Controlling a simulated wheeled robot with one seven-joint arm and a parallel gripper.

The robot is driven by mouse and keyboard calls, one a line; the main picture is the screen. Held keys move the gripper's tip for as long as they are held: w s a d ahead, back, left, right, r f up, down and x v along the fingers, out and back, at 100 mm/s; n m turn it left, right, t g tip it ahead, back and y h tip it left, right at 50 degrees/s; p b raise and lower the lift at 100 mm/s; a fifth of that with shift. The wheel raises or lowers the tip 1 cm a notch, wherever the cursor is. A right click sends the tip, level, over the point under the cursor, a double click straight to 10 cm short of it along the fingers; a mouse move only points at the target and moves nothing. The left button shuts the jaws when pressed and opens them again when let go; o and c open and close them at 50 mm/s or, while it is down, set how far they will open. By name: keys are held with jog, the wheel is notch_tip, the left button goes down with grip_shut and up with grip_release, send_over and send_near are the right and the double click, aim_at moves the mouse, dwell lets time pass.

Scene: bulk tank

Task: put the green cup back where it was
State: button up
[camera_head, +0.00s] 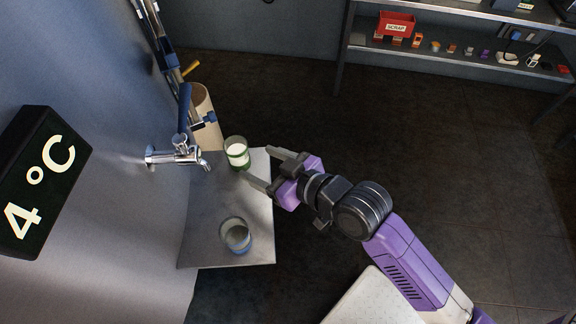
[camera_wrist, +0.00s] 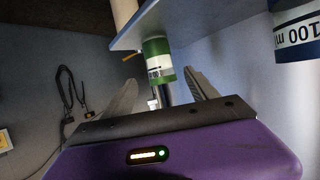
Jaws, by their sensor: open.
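The green cup (camera_head: 237,153) is clear with a green band and white liquid in it. It stands upright near the far end of a grey shelf (camera_head: 215,195) beside the tank. My gripper (camera_head: 260,166) is open and empty, just to the right of the cup, its fingers pointing towards it. In the wrist view the green cup (camera_wrist: 158,62) appears between the lines of the two fingers (camera_wrist: 163,88), seemingly just beyond their tips. Whether either finger touches it, I cannot tell.
A blue-banded cup (camera_head: 236,236) stands at the shelf's near end; its band shows in the wrist view (camera_wrist: 298,28). A metal tap (camera_head: 175,155) juts from the tank (camera_head: 95,60). A tan cylinder (camera_head: 203,115) stands behind the shelf. A rack with a red scrap bin (camera_head: 396,25) is farther back.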

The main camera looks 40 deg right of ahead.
jog(key=shift+s+f, duration=0.15)
jog(key=shift+s, duration=0.15)
jog(key=s+a+r, duration=0.1)
jog(key=s+r, duration=0.1)
jog(key=s, duration=1)
jog(key=s+a+r+m+t+h, duration=0.1)
jog(key=s+r, duration=0.1)
jog(key=s, duration=1.1)
jog(key=shift+r, duration=0.35)
